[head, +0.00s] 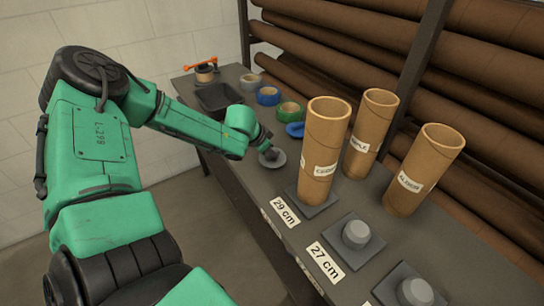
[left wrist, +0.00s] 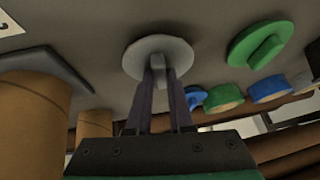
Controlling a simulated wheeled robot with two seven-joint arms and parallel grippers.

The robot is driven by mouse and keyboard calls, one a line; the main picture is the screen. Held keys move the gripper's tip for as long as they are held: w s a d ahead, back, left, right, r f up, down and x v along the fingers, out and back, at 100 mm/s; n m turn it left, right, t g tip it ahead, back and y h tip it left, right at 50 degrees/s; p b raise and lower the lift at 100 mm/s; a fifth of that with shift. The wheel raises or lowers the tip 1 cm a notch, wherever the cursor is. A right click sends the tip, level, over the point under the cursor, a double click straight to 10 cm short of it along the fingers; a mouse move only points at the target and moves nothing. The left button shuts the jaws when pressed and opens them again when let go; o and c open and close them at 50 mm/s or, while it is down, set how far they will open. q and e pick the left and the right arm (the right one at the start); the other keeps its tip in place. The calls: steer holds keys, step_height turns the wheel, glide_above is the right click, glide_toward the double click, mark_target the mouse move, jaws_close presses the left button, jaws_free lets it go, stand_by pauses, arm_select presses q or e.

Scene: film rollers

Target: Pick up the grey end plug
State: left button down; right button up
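The grey end plug (head: 279,161), a round disc with a raised grip, lies on the dark bench in the head view. In the left wrist view the grey end plug (left wrist: 133,60) is straight in front of the fingers. My left gripper (head: 268,150) is over it. In the left wrist view the two fingers of my left gripper (left wrist: 159,77) are on either side of the plug's raised grip, very near it. I cannot tell whether they press on it. My right gripper is not in view.
Three cardboard tubes (head: 325,150) stand on the right. A green plug (left wrist: 243,50) and a blue plug (head: 294,130) lie nearby. Tape rolls (head: 268,96) and a dark tray (head: 222,97) are farther back. Square bases with grey plugs (head: 356,235) are at the front. Brown rolls (head: 480,80) fill a rack behind.

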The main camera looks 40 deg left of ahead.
arm_select(q)
step_height(320, 180, up, 10)
steer(key=p, duration=0.4)
steer(key=shift+a+f, duration=0.1)
steer(key=shift+f, duration=0.1)
